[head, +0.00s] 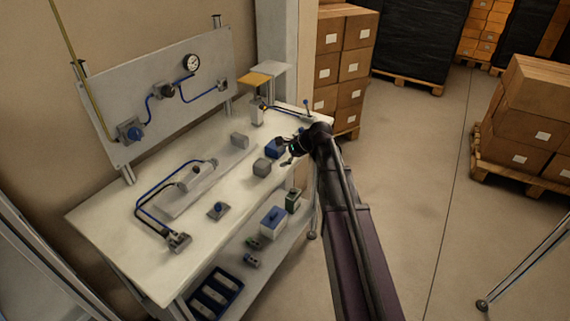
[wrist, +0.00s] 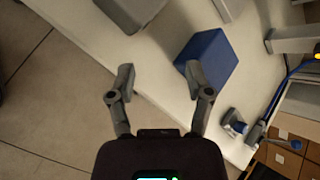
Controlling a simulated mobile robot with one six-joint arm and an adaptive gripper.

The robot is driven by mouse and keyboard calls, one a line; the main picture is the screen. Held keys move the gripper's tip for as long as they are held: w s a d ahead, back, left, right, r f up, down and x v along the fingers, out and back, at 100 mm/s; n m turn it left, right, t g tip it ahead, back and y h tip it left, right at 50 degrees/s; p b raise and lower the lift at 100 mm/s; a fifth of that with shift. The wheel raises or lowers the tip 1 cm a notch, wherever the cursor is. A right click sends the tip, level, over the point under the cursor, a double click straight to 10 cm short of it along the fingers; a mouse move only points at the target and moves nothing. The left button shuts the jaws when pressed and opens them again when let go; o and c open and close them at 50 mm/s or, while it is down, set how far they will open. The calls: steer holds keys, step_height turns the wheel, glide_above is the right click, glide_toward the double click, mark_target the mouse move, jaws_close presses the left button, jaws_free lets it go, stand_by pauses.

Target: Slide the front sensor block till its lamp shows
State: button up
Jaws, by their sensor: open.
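A grey cylinder (head: 198,177) with blue tubing lies on a flat plate on the white workbench (head: 120,222). Small fittings sit along it, but I cannot tell which is the front sensor block or whether a lamp on it is lit. My gripper (head: 291,148) is at the bench's right edge, well to the right of the cylinder. The wrist view shows its two fingers (wrist: 159,75) spread and empty. A blue block (head: 273,148) is close to the gripper; it also shows in the wrist view (wrist: 208,58), just beyond the right finger. The cylinder is not recognisable in the wrist view.
Grey blocks (head: 262,166) and (head: 240,140) stand near the blue block. A small blue-topped fitting (head: 217,210) sits in front of the cylinder. An upright panel (head: 165,95) with a gauge (head: 191,63) backs the bench. A lower shelf (head: 262,258) holds several items.

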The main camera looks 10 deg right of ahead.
steer(key=shift+s+a+f+n+h, duration=0.15)
steer(key=shift+s+n, duration=0.15)
steer(key=shift+s, duration=0.2)
steer(key=shift+s+a+f+n+h, duration=0.15)
steer(key=shift+s+n, duration=0.15)
steer(key=shift+s, duration=0.2)
steer(key=shift+s, duration=0.15)
steer(key=s+f+n+g+h, duration=0.1)
steer(key=s+n+g+h, duration=0.1)
steer(key=s+n, duration=0.5)
steer(key=s+f+n+g+h+p, duration=0.1)
steer(key=s+n, duration=0.7)
steer(key=s, duration=0.8)
steer(key=f+g+h, duration=0.1)
steer(key=g+h, duration=0.1)
steer(key=h, duration=0.1)
steer(key=shift+a+f+h, duration=0.25)
steer(key=shift+a+h, duration=0.05)
steer(key=shift+a, duration=0.05)
steer(key=shift+s+f, duration=0.1)
steer(key=shift+f, duration=0.05)
